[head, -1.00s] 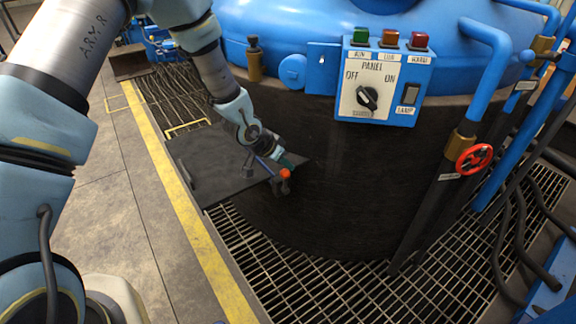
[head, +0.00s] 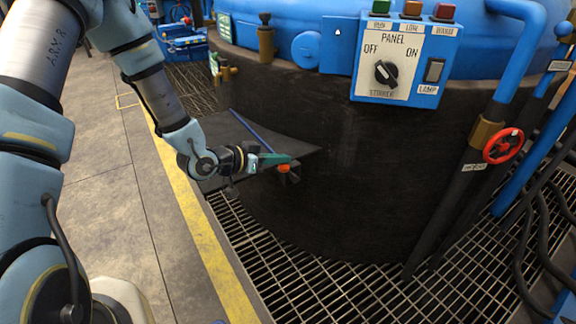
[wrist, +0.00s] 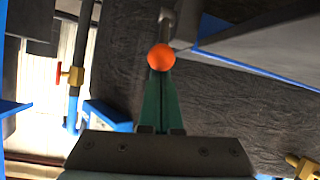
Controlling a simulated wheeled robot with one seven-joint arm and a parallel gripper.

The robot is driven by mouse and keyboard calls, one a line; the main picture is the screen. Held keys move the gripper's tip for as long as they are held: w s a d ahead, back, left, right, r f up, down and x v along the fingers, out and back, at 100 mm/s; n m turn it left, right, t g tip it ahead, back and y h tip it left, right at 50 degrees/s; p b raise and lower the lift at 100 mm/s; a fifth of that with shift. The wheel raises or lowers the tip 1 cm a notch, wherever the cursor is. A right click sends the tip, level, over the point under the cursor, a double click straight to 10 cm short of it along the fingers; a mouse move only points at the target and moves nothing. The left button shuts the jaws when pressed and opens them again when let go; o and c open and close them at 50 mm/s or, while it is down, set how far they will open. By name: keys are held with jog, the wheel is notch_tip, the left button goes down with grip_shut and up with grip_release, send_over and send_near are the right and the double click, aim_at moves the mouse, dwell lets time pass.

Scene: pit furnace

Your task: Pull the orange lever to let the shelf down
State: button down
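The orange lever knob (head: 284,168) sits near the front of the dark shelf (head: 295,147), beside the furnace wall. In the wrist view the round orange knob (wrist: 160,57) stands at the fingertips, on the end of a short grey rod (wrist: 167,25). My gripper (head: 284,160) has green fingers that lie together with only a thin gap. Their tips are at the knob, just above it in the head view. The knob is not seen between the fingers, and I cannot tell whether they touch. The shelf looks about level; my arm hides part of it.
The dark furnace wall (head: 350,180) rises close behind the knob. A blue control panel (head: 400,60) is above right, and a red valve wheel (head: 503,146) is at right. Floor grating (head: 320,270) and open floor (head: 120,220) lie below and to the left.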

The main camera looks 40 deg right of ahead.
jog(key=a+f+h+b, duration=0.5)
jog(key=f+h+b, duration=0.2)
jog(key=b, duration=0.8)
jog(key=shift+w+a+f+h+b, duration=0.2)
jog(key=shift+f+h+b, duration=0.15)
jog(key=shift+h, duration=0.25)
jog(key=shift+f, duration=0.25)
